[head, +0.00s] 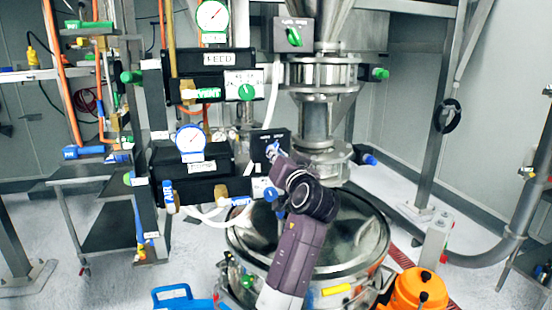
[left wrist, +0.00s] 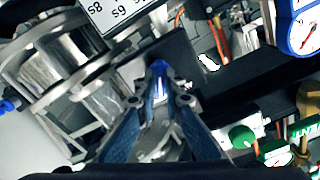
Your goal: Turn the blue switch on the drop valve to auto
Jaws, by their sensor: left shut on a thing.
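The blue switch (left wrist: 160,68) is on the face of a dark box (head: 262,140) beside the steel drop pipe. In the left wrist view its blue top shows between my fingertips. My left gripper (left wrist: 160,84) is shut on the switch, with a finger on each side. In the head view my left gripper (head: 275,153) reaches up to the box and covers most of the switch. The switch's exact setting and its labels are hidden or too small to read. My right gripper is in neither view.
A similar box with a green switch (head: 294,38) is higher up. Left of my gripper are gauges (head: 190,140) and black valve blocks (head: 192,190). A steel vessel (head: 350,235) stands below, with an orange container (head: 418,290) at lower right.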

